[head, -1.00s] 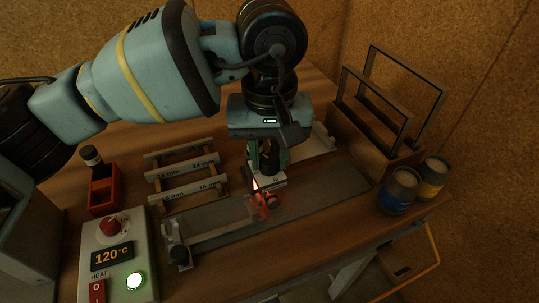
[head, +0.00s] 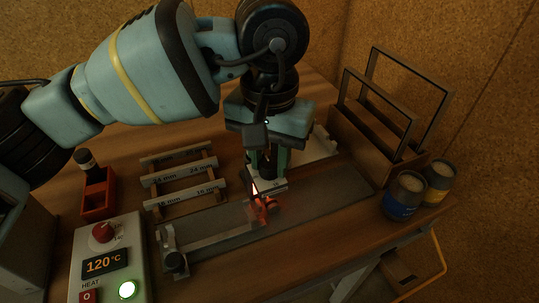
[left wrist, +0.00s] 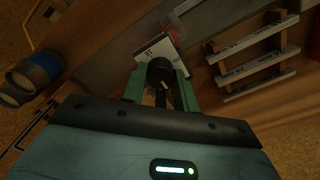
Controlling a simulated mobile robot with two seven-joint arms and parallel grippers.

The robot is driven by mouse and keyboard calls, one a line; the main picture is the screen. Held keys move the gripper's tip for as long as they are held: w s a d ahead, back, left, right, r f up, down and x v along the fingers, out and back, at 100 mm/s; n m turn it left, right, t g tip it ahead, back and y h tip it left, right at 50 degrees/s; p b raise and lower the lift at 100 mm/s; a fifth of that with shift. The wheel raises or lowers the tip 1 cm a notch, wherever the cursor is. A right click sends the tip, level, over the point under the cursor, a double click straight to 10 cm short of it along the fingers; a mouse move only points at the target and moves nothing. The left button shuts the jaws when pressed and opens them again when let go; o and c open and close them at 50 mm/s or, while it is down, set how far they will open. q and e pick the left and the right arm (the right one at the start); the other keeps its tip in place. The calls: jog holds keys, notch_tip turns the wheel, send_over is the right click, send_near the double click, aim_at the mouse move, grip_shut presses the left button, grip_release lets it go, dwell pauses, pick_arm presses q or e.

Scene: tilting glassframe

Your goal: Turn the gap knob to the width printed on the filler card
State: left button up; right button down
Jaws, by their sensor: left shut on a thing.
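The gap knob (left wrist: 158,72) is a dark round knob on a white dial plate with printed marks, seen best in the left wrist view. The dial plate (head: 270,187) also shows in the head view, at the middle of the long grey bed. My left gripper (head: 268,176) points down there, its green fingers shut on the knob from both sides; the fingers (left wrist: 160,88) also show in the left wrist view. The knob's exact setting is too small to read. A pale flat piece (head: 322,148) lies behind the arm; I cannot tell whether it is the filler card. My right gripper is out of view.
The grey bed (head: 330,190) has a glowing orange spot (head: 262,212) just in front of the dial. A heat box (head: 105,262) reads 120°C at left. A rack of labelled bars (head: 180,178), a red holder (head: 98,195), two jars (head: 405,195) and framed panes (head: 395,100) stand around.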

aim_at(269, 164)
pick_arm(q)
jog(key=o, duration=1)
jog(key=shift+c, duration=0.2)
jog(key=shift+r, duration=3.95)
jog(key=shift+s+f, duration=0.1)
